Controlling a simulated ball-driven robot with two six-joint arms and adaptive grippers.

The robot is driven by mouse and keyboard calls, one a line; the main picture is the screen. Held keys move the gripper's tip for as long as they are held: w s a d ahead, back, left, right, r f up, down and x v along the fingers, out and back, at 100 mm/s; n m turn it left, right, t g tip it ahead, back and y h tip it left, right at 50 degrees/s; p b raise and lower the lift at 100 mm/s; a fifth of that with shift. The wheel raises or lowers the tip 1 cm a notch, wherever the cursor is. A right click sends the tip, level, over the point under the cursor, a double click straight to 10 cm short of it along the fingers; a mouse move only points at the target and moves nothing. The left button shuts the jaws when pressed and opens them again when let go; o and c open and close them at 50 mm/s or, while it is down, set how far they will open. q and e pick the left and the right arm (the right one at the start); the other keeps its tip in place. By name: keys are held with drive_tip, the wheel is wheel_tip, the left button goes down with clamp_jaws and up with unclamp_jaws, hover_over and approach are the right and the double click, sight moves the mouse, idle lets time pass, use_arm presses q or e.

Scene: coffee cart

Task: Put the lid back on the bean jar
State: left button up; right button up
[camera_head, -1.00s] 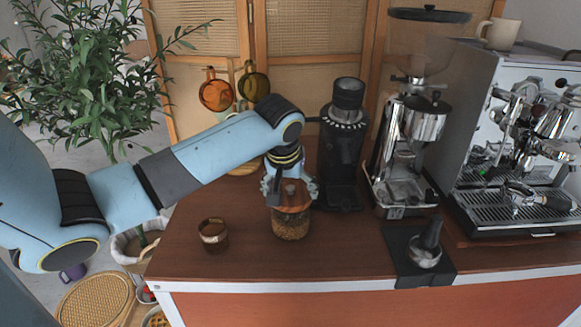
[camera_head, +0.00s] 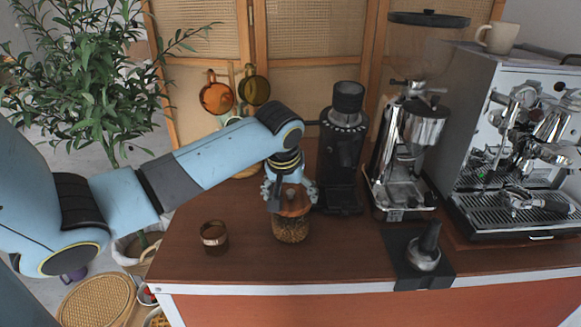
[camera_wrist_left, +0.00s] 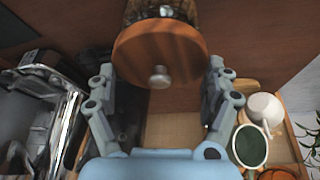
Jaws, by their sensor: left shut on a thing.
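The bean jar (camera_head: 291,231) is a clear glass jar with brown beans, upright on the wooden counter. Its round wooden lid (camera_head: 293,207), with a small metal knob, is at the jar's mouth; I cannot tell whether it is seated or just above. My left gripper (camera_head: 290,193) reaches down from above and is shut on the lid, one finger at each side of the rim. In the left wrist view the lid (camera_wrist_left: 160,50) sits between the fingers, hiding most of the jar (camera_wrist_left: 160,10) behind it. My right gripper is not in view.
A small brown glass cup (camera_head: 214,237) stands left of the jar. A black grinder (camera_head: 343,150) stands close behind right. A tamper (camera_head: 426,248) on a black mat, a chrome grinder (camera_head: 400,160) and the espresso machine (camera_head: 520,150) are further right. The front counter between cup and tamper is clear.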

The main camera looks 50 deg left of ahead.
use_arm(q)
drive_tip(key=shift+p, duration=0.5)
idle(0.6)
idle(0.3)
drive_tip(key=o, duration=1)
wheel_tip(320, 180, up, 3)
drive_tip(key=p, duration=0.3)
drive_tip(key=shift+f, duration=0.2)
drive_tip(key=shift+r, duration=2.2)
